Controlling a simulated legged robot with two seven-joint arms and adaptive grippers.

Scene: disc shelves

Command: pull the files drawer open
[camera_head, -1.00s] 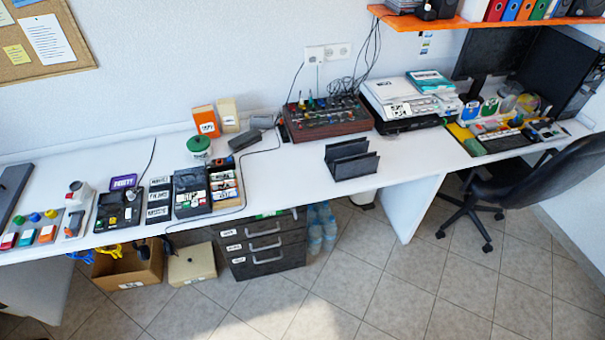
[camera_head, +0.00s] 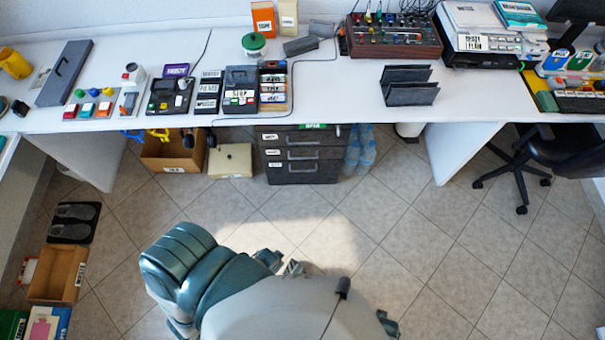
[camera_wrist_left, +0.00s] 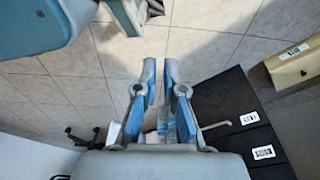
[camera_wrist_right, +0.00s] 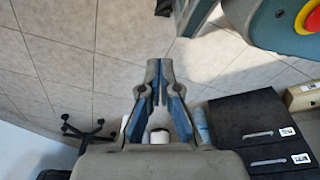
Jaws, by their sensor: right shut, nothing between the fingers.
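A dark drawer unit (camera_head: 302,166) stands under the desk in the head view, with silver bar handles and small white labels too blurred to read. Its visible drawers look shut. It also shows at the right of the left wrist view (camera_wrist_left: 222,98) and of the right wrist view (camera_wrist_right: 236,112). My left gripper (camera_wrist_left: 160,62) has its fingers a little apart, with nothing between them. My right gripper (camera_wrist_right: 160,63) has its fingertips together and is empty. Both are apart from the drawer unit. In the head view my arm parts fill the lower middle, and neither gripper shows clearly there.
The desk (camera_head: 345,112) overhangs the unit. Left of it stand a beige box (camera_head: 231,160) and an open cardboard box (camera_head: 172,155); water bottles (camera_head: 360,150) stand right. A black chair (camera_head: 570,150) is far right. The tiled floor (camera_head: 390,235) before the unit is clear.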

